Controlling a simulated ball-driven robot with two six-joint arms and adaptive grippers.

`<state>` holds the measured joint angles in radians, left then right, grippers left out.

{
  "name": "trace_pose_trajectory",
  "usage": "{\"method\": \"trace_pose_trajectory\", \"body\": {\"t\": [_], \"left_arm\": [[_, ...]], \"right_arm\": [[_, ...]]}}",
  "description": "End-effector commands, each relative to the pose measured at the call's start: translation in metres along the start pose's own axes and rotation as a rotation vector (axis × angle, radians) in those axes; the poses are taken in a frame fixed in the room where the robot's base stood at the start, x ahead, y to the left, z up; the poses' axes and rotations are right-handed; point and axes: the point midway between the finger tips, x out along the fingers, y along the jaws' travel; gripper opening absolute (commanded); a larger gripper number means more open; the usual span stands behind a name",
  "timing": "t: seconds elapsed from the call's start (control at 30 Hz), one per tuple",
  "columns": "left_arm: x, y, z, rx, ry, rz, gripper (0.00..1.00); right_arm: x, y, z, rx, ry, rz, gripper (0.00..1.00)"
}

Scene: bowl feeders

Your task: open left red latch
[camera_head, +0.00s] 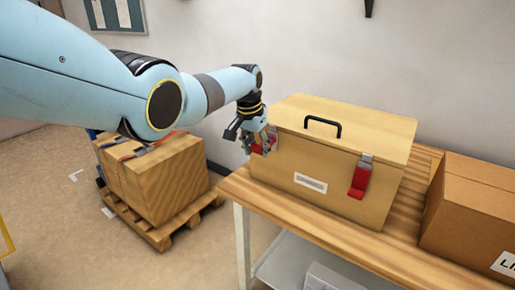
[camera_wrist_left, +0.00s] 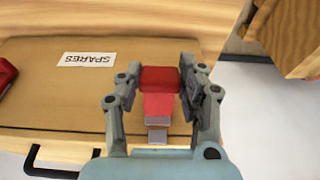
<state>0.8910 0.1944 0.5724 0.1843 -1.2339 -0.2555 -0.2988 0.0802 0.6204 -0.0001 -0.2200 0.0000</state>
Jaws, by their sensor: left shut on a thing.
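A wooden box (camera_head: 318,187) with a black lid handle (camera_head: 322,126) stands on the bench, lid shut. Its left red latch (camera_head: 257,149) is mostly hidden by my left gripper (camera_head: 261,141) in the head view. In the left wrist view the left red latch (camera_wrist_left: 158,102) shows between the two fingers of my left gripper (camera_wrist_left: 174,85), which is shut on it. Its grey metal part (camera_wrist_left: 157,136) is at the lid side. The right red latch (camera_head: 360,178) hangs down on the box front. My right gripper is not in view.
The wooden bench (camera_head: 330,240) carries the box and a cardboard carton (camera_head: 475,210) at the right. A strapped wooden crate (camera_head: 160,175) stands on a pallet (camera_head: 165,235) on the floor to the left. The wall is close behind the box.

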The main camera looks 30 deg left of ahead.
Motion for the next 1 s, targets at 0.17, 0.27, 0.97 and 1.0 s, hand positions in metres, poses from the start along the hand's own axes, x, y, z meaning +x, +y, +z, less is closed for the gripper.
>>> {"method": "trace_pose_trajectory", "body": {"t": [0.17,0.27,0.97,1.0], "left_arm": [[0.000,0.000,0.000,0.001,0.000,0.000,0.46],[0.000,0.000,0.000,0.000,0.001,0.000,0.59],[-0.050,-0.001,-0.001,0.001,0.006,-0.001,0.62],[-0.059,-0.001,-0.001,0.001,0.007,-0.002,0.62]], "right_arm": [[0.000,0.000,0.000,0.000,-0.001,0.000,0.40],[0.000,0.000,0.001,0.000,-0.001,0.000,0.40],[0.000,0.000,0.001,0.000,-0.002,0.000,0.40],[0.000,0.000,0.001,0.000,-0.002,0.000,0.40]]}}
